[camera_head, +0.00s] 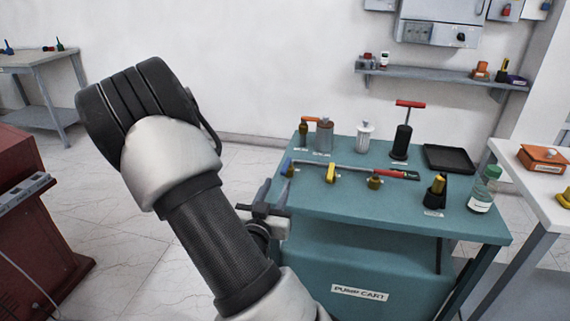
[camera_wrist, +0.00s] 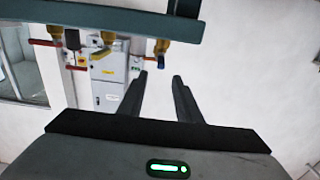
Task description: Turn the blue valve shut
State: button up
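On the cart stand a grey canister (camera_head: 324,134), a white jar (camera_head: 364,137), a red-handled pump (camera_head: 402,135), a black tray (camera_head: 449,158) and a green-capped bottle (camera_head: 483,190). A white table (camera_head: 535,180) stands at right, a red cabinet (camera_head: 35,220) at left.

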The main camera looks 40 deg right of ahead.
aim_at(288, 159)
jog(key=x, duration=1.4)
jog(key=shift+w+d, duration=0.15)
jog(key=shift+w, duration=0.1)
grip_shut()
